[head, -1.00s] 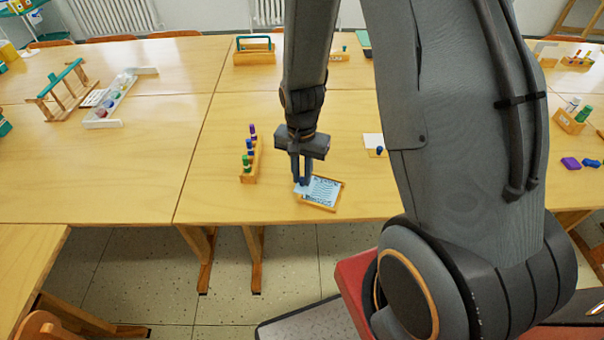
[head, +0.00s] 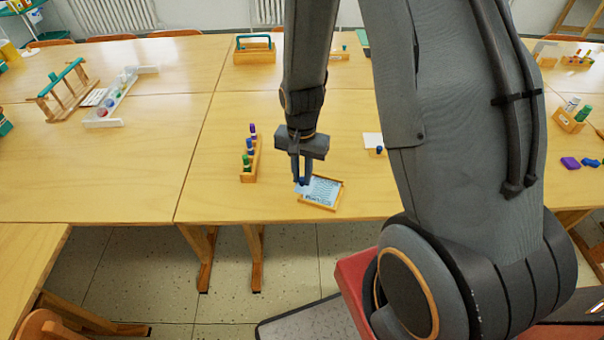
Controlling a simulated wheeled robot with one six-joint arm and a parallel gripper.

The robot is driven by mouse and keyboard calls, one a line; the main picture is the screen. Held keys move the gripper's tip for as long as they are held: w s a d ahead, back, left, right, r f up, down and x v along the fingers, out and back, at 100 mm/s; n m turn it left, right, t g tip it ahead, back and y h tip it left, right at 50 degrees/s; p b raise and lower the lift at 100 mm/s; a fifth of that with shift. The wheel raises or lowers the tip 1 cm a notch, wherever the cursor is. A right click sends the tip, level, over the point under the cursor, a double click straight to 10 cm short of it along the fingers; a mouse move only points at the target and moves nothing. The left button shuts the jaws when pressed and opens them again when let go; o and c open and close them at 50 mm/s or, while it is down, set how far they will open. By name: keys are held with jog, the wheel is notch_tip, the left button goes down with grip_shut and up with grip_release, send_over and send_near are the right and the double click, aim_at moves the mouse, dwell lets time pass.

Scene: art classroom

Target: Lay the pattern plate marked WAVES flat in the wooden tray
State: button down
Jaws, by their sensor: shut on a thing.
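A light blue patterned plate (head: 322,189) lies in or just over a small wooden tray (head: 319,207) near the table's front edge. Its left end sticks out past the tray's left rim, under my fingers. The plate looks nearly level; I cannot tell whether it rests fully on the tray floor. My gripper (head: 302,182) points down and is shut on the plate's left end. The marking on the plate is too small to read.
A wooden rack (head: 248,165) with several coloured pegs stands left of the tray. A white card (head: 373,141) with a small blue thing lies behind on the right, partly hidden by my arm. The table (head: 215,200) in front of the rack is clear.

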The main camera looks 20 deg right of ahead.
dwell(0.4)
jog(key=c, duration=1.6)
grip_release()
jog(key=shift+o, duration=0.4)
jog(key=shift+o, duration=0.8)
jog(key=shift+r+p, duration=2.45)
jog(key=shift+r, duration=0.6)
